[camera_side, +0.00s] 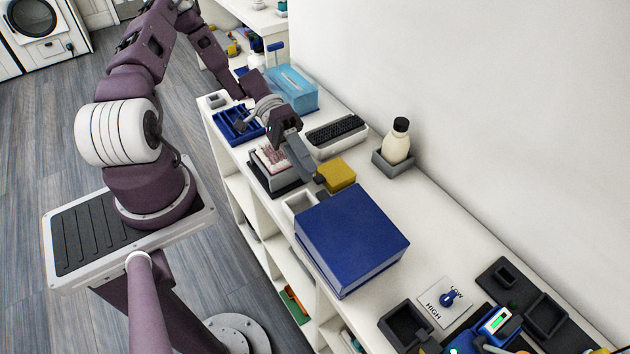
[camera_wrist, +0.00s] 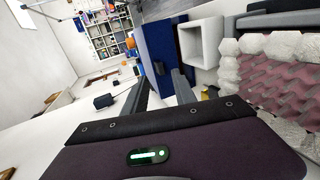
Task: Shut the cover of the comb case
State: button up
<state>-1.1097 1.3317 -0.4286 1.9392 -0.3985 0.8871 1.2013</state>
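A large blue box (camera_side: 352,232), which I take to be the comb case, stands on the white shelf top in the side view. Its broad top lies flat and looks closed; I cannot tell whether the cover is fully seated. Its blue faces (camera_wrist: 157,45) show at the top of the wrist view. My gripper (camera_side: 321,181) is by the box's far end, near a yellow block (camera_side: 338,174). In the wrist view its two fingers (camera_wrist: 161,86) stand apart with nothing seen between them. Contact with the box cannot be told.
A small white open bin (camera_side: 297,202) stands beside the box, also in the wrist view (camera_wrist: 200,44). A tray with pink foam (camera_side: 270,160) lies beneath my gripper. A black-ridged item (camera_side: 335,132) and a bottle (camera_side: 397,142) stand toward the wall. Dark trays (camera_side: 403,325) lie at the near end.

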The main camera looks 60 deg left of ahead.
jog(key=shift+v, duration=0.75)
jog(key=shift+d+r, duration=0.1)
jog(key=shift+c, duration=1.3)
jog(key=d+r+m+g+y, duration=0.1)
jog(key=m, duration=0.3)
jog(key=d+r+m+g+y, duration=0.1)
jog(key=r+m+y, duration=0.1)
jog(key=m, duration=0.2)
jog(key=d+r+m+g+y, duration=0.1)
jog(key=d+r+m+g, duration=0.1)
jog(key=m, duration=0.1)
jog(key=shift+s+m, duration=0.35)
jog(key=shift+m, duration=0.05)
grip_shut()
notch_tip(320, 180, up, 5)
jog(key=m+y, duration=0.8)
jog(key=m, duration=0.7)
send_over(321, 194)
jog(key=s, duration=0.1)
notch_tip(321, 194, up, 4)
jog(key=w+d+m+t+y, duration=0.1)
jog(key=d+m+t+y, duration=0.2)
jog(key=m, duration=0.6)
jog(key=shift+t, duration=0.5)
jog(key=a+f, duration=0.1)
jog(key=f, duration=0.8)
jog(key=a+f, duration=0.1)
jog(key=f, duration=0.3)
jog(key=shift+a+f, duration=0.3)
jog(key=shift+f, duration=0.2)
